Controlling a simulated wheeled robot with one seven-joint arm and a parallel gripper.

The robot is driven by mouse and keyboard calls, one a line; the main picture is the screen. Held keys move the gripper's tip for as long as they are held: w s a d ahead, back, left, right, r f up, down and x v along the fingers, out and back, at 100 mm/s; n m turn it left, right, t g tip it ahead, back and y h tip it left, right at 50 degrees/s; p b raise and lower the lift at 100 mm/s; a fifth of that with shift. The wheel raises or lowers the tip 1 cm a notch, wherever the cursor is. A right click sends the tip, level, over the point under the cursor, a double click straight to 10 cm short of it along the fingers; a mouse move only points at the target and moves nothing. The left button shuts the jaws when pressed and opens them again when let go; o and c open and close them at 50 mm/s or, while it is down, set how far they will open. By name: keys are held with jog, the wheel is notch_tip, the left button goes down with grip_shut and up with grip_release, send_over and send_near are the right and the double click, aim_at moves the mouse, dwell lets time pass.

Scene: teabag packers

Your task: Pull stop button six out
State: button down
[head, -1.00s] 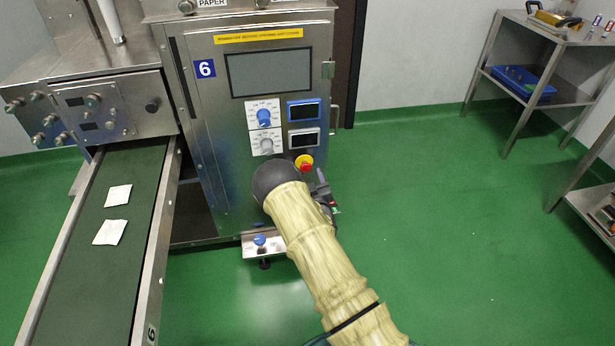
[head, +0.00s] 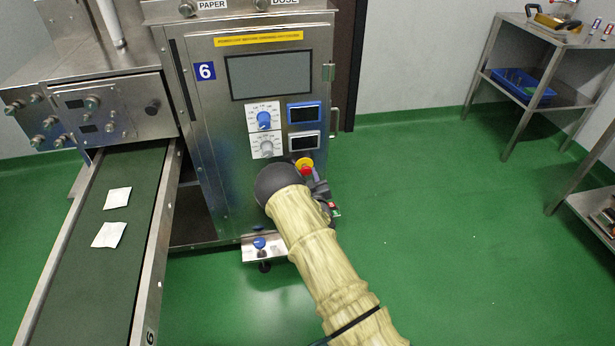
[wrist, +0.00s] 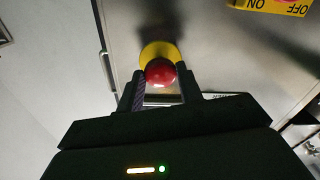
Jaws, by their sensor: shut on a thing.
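Stop button six is a red mushroom knob (head: 306,170) on a yellow base (head: 304,162), on the front of the machine marked 6 (head: 205,70). In the wrist view the red knob (wrist: 160,71) sits between the two dark fingers of my gripper (wrist: 162,88), with the yellow base (wrist: 158,50) beyond it. The fingers are shut on the knob's sides. In the head view my gripper (head: 317,181) is at the button, partly hidden by my arm.
Two knobs and two small displays (head: 304,126) sit just above the button. A conveyor (head: 90,290) with two white teabags runs at the left. A small bracket with a blue knob (head: 259,243) juts out low on the machine. Green floor is open to the right.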

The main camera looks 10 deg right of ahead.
jog(key=shift+s, duration=0.3)
jog(key=shift+f, duration=0.1)
jog(key=c, duration=0.9)
grip_release()
jog(key=s+p, duration=0.3)
jog(key=s, duration=1.4)
jog(key=shift+s+p, duration=0.25)
jog(key=shift+p, duration=0.15)
jog(key=shift+w, duration=0.1)
